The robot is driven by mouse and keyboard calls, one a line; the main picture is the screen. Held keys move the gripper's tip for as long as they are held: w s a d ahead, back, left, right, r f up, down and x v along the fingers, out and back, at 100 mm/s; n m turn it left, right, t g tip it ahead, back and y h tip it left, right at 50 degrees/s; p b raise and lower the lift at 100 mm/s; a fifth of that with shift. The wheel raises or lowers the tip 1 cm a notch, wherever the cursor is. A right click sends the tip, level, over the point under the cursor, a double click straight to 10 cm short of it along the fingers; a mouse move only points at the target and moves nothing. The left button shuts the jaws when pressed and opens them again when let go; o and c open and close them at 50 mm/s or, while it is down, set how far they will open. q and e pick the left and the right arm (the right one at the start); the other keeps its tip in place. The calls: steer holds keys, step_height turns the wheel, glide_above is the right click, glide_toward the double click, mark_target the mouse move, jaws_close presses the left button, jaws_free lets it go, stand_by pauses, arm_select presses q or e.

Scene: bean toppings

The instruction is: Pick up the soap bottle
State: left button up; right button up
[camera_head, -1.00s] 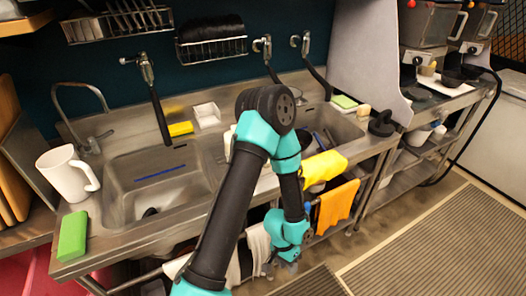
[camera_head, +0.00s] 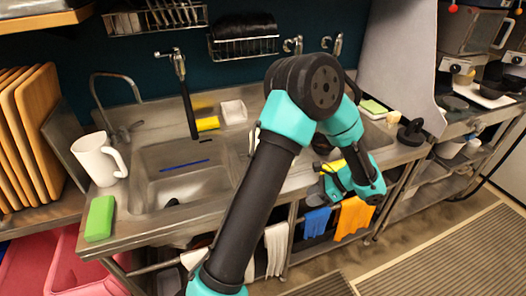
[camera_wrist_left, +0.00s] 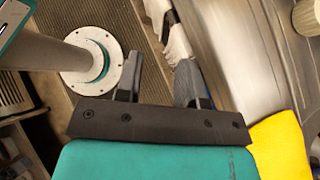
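No soap bottle can be made out for certain. In the head view a small white object (camera_head: 253,138) shows beside my left arm at the sink, mostly hidden by the arm; I cannot tell what it is. My left gripper (camera_wrist_left: 163,82) is open in the wrist view, its two black fingers apart with nothing held between them. In the head view the left wrist hangs by the front edge of the counter, near the yellow cloth (camera_head: 334,166), and its fingers are hard to make out. My right gripper is not in view.
A white mug (camera_head: 98,157) and a green sponge (camera_head: 100,218) stand left of the sink basin (camera_head: 180,180). A yellow sponge (camera_head: 207,123) and white dish (camera_head: 233,110) lie behind it. Blue (camera_head: 317,221) and orange (camera_head: 355,214) cloths hang in front.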

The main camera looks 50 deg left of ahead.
arm_select(q)
steer(key=w+a+r+y, duration=0.1)
steer(key=w+r+y, duration=0.1)
steer(key=r, duration=0.5)
steer(key=w+a+r+y, duration=0.1)
steer(key=r+y, duration=0.2)
steer(key=r, duration=0.3)
steer(key=shift+w+a+r+m, duration=0.3)
steer(key=shift+w+r, duration=0.05)
steer(key=x, duration=1.2)
steer(key=shift+s, duration=0.2)
steer(key=shift+f, duration=0.1)
steer(key=shift+x, duration=2.6)
steer(key=shift+w+f, duration=0.1)
steer(key=shift+f, duration=0.05)
